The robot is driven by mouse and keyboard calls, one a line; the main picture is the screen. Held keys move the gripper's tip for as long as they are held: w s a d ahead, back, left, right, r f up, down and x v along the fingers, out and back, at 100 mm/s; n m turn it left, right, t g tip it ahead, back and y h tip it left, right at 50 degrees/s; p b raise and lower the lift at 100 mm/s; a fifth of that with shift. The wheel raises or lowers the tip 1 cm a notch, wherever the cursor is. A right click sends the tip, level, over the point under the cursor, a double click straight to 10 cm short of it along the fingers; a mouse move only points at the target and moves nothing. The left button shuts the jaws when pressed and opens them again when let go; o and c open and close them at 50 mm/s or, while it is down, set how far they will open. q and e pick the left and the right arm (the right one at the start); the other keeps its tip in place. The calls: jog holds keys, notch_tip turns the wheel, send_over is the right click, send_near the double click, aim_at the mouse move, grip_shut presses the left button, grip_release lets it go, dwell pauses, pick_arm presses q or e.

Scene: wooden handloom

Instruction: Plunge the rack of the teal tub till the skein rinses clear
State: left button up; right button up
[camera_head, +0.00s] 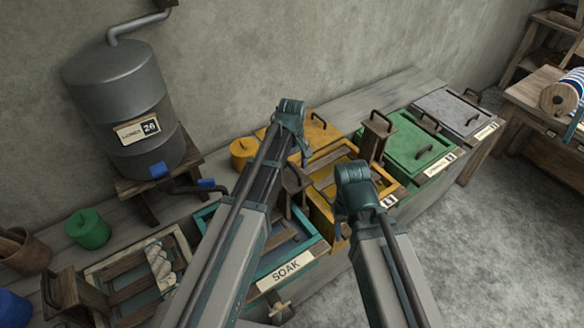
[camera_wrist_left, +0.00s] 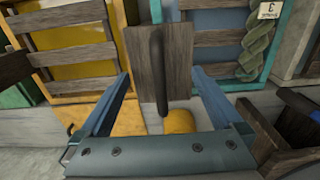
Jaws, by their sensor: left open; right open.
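The teal tub (camera_head: 318,247) has a SOAK plate on its front, and my left arm hides part of it in the head view. In the left wrist view, a blue-teal tub (camera_wrist_left: 234,86) holds a slatted wooden rack (camera_wrist_left: 214,38) with a green skein (camera_wrist_left: 258,45) along one side. My left gripper (camera_head: 290,106) is raised near the yellow tub, open and empty. Between its fingers in the wrist view (camera_wrist_left: 160,105), an upright board with a dark handle (camera_wrist_left: 178,50) shows beyond, apart from them. My right gripper (camera_head: 357,178) is open over the yellow tub's front.
The yellow tub (camera_head: 322,212), green lidded tub (camera_head: 412,148) and grey lidded tub (camera_head: 450,108) stand to the right. A yellow pot (camera_head: 243,150) is behind. At left are a tub with a pale skein (camera_head: 160,266), a green pot (camera_head: 87,228) and a grey tank (camera_head: 115,90).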

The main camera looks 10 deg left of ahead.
pick_arm(q)
jog(key=shift+r+p, duration=3.5)
jog(key=shift+r, duration=0.1)
jog(key=shift+f, duration=0.1)
